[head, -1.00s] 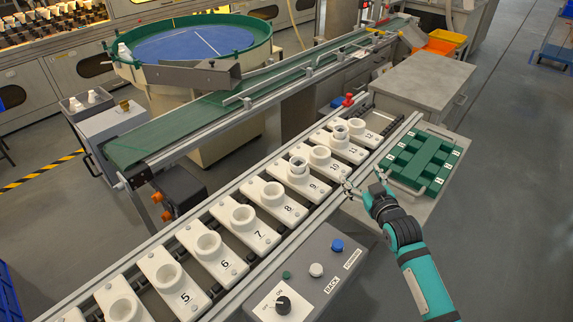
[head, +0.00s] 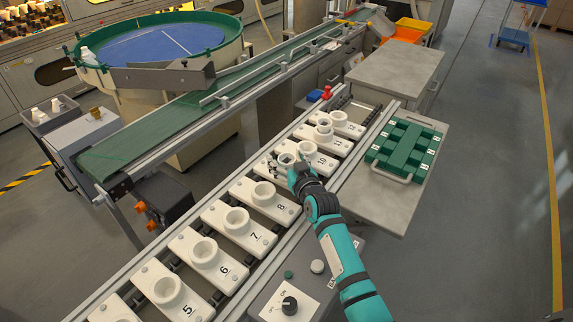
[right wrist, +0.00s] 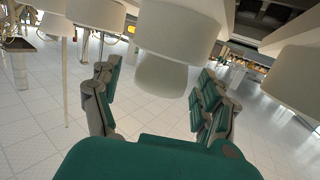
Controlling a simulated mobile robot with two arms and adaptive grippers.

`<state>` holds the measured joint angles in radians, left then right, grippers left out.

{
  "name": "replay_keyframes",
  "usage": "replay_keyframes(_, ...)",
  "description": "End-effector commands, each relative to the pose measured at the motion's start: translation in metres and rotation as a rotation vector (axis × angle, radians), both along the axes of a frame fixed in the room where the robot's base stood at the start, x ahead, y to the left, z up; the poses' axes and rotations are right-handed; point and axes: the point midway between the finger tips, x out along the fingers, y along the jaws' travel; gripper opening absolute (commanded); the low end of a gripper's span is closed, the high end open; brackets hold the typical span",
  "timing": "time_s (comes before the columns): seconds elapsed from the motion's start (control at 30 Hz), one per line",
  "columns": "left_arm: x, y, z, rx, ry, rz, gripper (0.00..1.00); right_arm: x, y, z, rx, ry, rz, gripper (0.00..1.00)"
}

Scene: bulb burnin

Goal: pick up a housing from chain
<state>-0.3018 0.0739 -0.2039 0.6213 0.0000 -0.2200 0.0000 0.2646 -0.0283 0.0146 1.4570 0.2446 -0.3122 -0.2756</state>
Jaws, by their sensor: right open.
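The chain carries a row of white numbered carriers (head: 213,262), each with a round cup. A housing (head: 286,158) stands in the cup of the carrier between 8 and 10; its number is hidden behind my gripper. Another housing (head: 324,126) shows in a cup farther along. My right gripper (head: 287,163) is open, with its fingers on either side of the nearer housing. In the right wrist view, which looks upside down, that housing (right wrist: 163,78) sticks out of its white cup (right wrist: 175,28) between the spread fingers. Contact cannot be made out. My left gripper is not in view.
A green rack (head: 408,147) lies on a grey side table right of the chain. A control box with a knob (head: 289,305) is at the near right. A green belt (head: 150,145) and a blue bowl feeder (head: 170,44) stand behind the chain.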

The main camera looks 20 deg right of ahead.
Motion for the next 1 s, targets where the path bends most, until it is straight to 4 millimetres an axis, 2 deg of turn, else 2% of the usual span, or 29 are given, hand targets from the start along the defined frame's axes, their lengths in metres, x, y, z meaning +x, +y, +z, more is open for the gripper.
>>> replay_keyframes(0.27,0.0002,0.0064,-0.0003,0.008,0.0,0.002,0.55,0.0043,0.0001,-0.0006,0.0,-0.001,0.0,0.77)
replay_keyframes(0.7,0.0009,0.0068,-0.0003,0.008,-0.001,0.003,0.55,0.0039,0.0002,-0.0007,-0.001,0.0,0.0,0.24)
replay_keyframes(1.0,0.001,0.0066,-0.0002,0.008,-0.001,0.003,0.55,0.0041,0.0002,0.0022,0.0,-0.001,0.0,0.24)
